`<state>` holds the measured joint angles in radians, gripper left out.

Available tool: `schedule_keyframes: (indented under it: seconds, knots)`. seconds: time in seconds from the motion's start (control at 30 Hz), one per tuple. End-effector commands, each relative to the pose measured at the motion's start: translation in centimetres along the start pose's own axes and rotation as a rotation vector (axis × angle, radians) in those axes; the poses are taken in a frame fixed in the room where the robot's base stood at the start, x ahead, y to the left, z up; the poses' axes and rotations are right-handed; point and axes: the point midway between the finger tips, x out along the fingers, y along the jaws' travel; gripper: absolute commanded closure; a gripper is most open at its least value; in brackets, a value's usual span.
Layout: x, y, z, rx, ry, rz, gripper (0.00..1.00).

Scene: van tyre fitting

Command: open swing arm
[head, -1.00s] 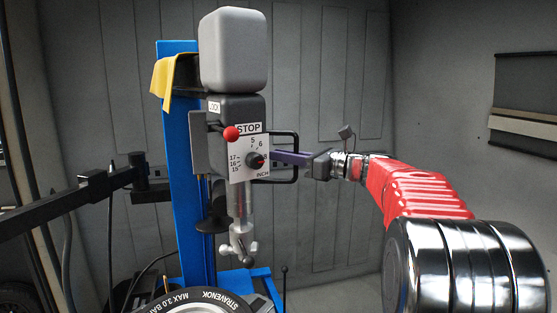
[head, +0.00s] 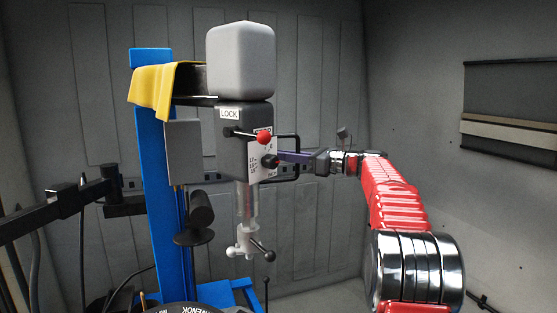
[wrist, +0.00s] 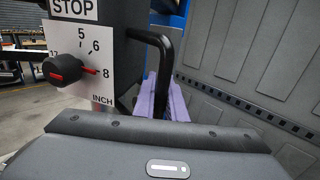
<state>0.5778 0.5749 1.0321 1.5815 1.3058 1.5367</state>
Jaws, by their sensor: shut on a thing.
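The swing arm's dark head (head: 231,142) hangs from a horizontal arm (head: 190,82) on the blue column (head: 155,180). It carries a grey block on top, a LOCK label, a red-knobbed lever (head: 264,137) and an inch dial (head: 270,161). A black loop handle (head: 297,150) sticks out from its right side; it also shows in the wrist view (wrist: 158,45). My gripper (head: 296,156) reaches in from the right, its purple fingers (wrist: 163,98) shut on this handle. The exact finger contact is partly hidden by the handle and gripper body.
A yellow cloth (head: 158,90) hangs over the arm near the column. A tyre (head: 190,308) lies below the mount tool (head: 243,243). Another black arm (head: 60,205) stands at left.

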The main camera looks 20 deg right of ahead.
Motion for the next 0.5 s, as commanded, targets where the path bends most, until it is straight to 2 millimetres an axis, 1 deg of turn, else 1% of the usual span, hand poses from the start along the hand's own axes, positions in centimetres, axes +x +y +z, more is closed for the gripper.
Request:
schedule_keyframes:
  seconds: [0.03, 0.2, 0.33, 0.5]
  knots:
    - [-0.2, -0.5, 0.4, -0.006, -0.005, -0.003, 1.00]
    - [-0.3, -2.0, 0.3, -0.005, -0.004, -0.004, 1.00]
    - [-0.5, -2.6, 0.2, -0.006, -0.003, -0.005, 1.00]
    - [-0.6, -2.8, 0.1, -0.005, -0.002, -0.006, 1.00]
